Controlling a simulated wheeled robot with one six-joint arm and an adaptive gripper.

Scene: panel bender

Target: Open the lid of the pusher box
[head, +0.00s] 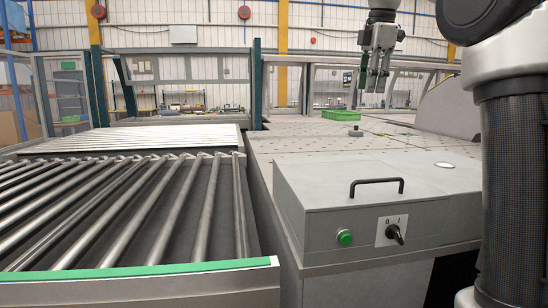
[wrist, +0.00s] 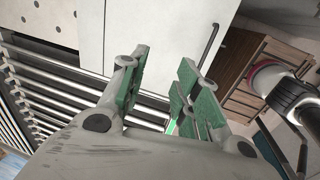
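The pusher box (head: 345,225) is a grey metal box at the front right in the head view. Its lid (head: 320,180) lies flat and closed, with a black bar handle (head: 376,182) standing upright on it. My gripper (head: 374,85) is high above and beyond the box, fingers pointing down, apart from the handle. In the wrist view its green-padded fingers (wrist: 163,72) are spread with nothing between them. The pale lid (wrist: 160,28) and the dark handle (wrist: 209,45) show beyond the fingers, the handle to their right.
The box front carries a green button (head: 345,237) and a rotary switch (head: 393,232). A roller conveyor (head: 115,205) with a green-edged rail lies left. A perforated table (head: 300,135) stretches behind, with a green crate (head: 341,115) and a dark puck (head: 355,132). Space above the lid is clear.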

